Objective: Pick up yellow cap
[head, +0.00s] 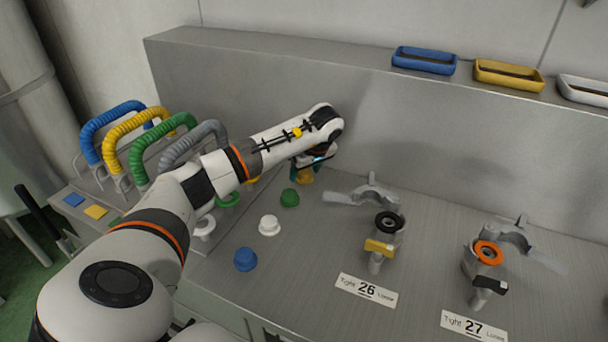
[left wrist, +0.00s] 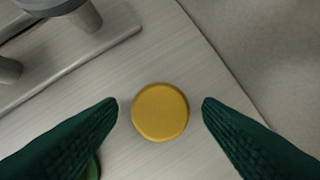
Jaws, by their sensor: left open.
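The yellow cap (left wrist: 160,112) lies on the metal bench top, seen from above in the left wrist view. It is round and flat-topped. My left gripper (left wrist: 160,110) is open, with one dark green finger on each side of the cap and a gap to each. In the head view the left gripper (head: 304,172) points down at the back of the bench, and the yellow cap (head: 305,178) shows partly beneath it. My right gripper is in neither view.
A green cap (head: 289,198), a white cap (head: 269,225) and a blue cap (head: 245,259) stand nearby. Coloured hoses (head: 133,139) arch at left. Clamp fittings (head: 387,224) stand at right. A raised ledge (head: 270,55) with trays (head: 425,61) runs behind.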

